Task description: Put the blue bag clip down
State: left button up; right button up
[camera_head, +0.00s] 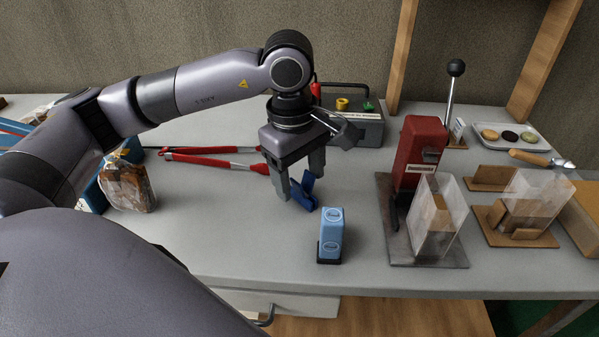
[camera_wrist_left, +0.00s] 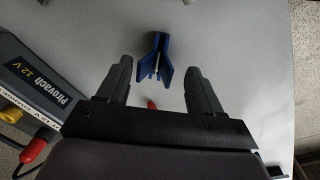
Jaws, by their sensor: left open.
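The blue bag clip (camera_head: 303,193) stands on the grey table just in front of my left gripper's fingers in the head view. In the left wrist view the blue bag clip (camera_wrist_left: 156,60) lies beyond and between the two fingertips, apart from both. My left gripper (camera_head: 297,181) points down with its fingers spread; it also shows in the left wrist view (camera_wrist_left: 157,72) as open and empty. My right gripper is in neither view.
A light blue box (camera_head: 331,237) stands just in front of the clip. A grey 12 V box (camera_head: 369,127) is behind.

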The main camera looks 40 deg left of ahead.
pick_arm(q)
jog(key=shift+r+p, duration=0.3)
jog(key=shift+r, duration=0.1)
notch_tip(320, 180, up, 12)
jog(key=s+p, duration=0.1)
jog(key=shift+a+r+p, duration=0.15)
jog(key=shift+r+p, duration=0.05)
jog(key=shift+p, duration=0.15)
